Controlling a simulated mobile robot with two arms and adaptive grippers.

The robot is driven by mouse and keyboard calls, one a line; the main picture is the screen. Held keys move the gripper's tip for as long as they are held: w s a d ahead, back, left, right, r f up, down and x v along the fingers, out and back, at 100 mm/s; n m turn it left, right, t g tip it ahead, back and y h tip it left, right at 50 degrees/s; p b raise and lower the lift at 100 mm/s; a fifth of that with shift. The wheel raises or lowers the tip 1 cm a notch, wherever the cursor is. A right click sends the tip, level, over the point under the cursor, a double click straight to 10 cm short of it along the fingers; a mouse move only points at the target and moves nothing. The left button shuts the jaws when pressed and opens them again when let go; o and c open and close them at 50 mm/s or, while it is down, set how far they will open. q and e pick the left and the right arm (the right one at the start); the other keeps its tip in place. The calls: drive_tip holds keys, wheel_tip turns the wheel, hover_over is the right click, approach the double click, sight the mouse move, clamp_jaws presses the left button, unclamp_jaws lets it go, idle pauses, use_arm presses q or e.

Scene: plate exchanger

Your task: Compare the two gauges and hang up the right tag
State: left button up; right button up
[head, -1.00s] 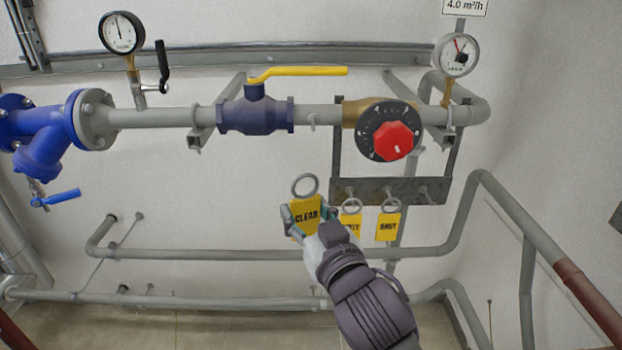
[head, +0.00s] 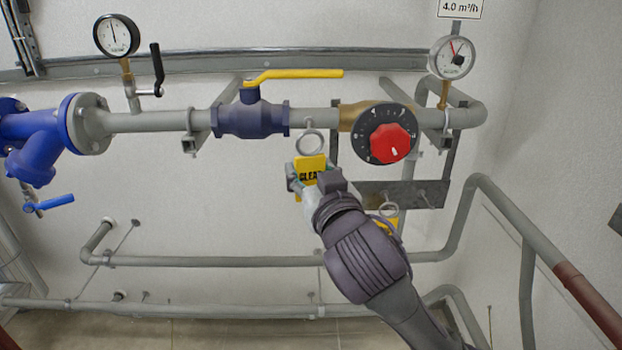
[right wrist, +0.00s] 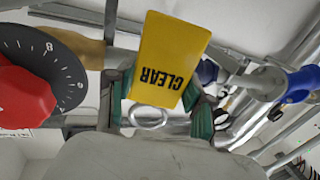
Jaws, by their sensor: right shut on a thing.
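My right gripper (head: 307,179) is shut on the yellow CLEAR tag (head: 311,164) just below the main pipe. The tag's ring (head: 312,140) sits right by the small hook (head: 308,122) under the pipe; I cannot tell whether it is around it. In the right wrist view the CLEAR tag (right wrist: 168,62) appears upside down between the green fingers (right wrist: 160,105). The left gauge (head: 116,36) has its needle near upright. The right gauge (head: 452,57) shows a red needle and a dark mark. Another yellow tag (head: 389,218) hangs from the rack, partly hidden by my arm. My left gripper is out of view.
The tag rack (head: 405,194) is partly behind my right arm. A red knob (head: 390,143) on a black dial is right of the gripper. A blue valve with a yellow lever (head: 295,74) is above left. Lower pipes (head: 200,261) run along the wall. A 4.0 m³/h sign (head: 461,8) is at upper right.

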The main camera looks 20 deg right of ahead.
drive_tip(key=shift+w+d+f+b, duration=0.25)
drive_tip(key=shift+w+d+b, duration=0.05)
drive_tip(key=shift+w, duration=0.8)
drive_tip(key=shift+w+d+f+b, duration=0.25)
drive_tip(key=shift+w+d, duration=0.1)
drive_tip(key=shift+w, duration=0.75)
drive_tip(key=shift+w+d+f+b, duration=0.25)
drive_tip(key=shift+w+d+b, duration=0.05)
drive_tip(key=shift+w, duration=0.8)
drive_tip(key=o, duration=1.2)
